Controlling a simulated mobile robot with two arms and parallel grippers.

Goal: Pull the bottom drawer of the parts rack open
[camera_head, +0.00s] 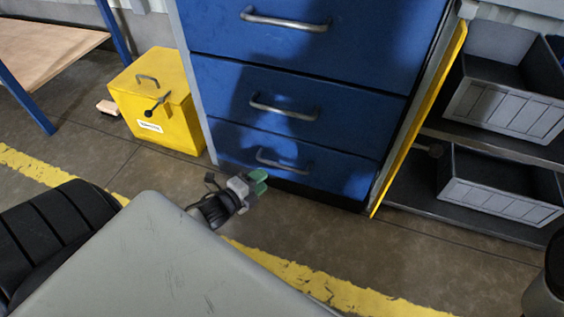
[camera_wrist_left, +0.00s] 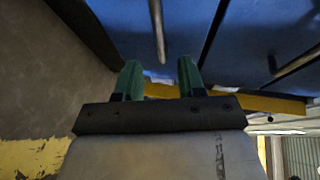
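The blue parts rack's bottom drawer (camera_head: 340,174) looks shut, its front in line with the drawers above. Its grey bar handle (camera_head: 283,162) also shows in the left wrist view (camera_wrist_left: 158,32). My left gripper (camera_head: 260,181), with green fingertips, is just in front of and below the handle's left end. In the left wrist view my left gripper (camera_wrist_left: 159,75) is open with nothing between its fingers. The handle lines up with the gap between them, ahead of the tips, and appears apart from them. My right gripper is not in view.
The middle drawer (camera_head: 350,125) and the drawer above (camera_head: 370,45) look shut. A yellow box (camera_head: 175,125) stands left of the rack. Grey bins (camera_head: 505,105) sit on shelves at right, past a yellow panel edge (camera_head: 418,120). Floor before the rack is clear.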

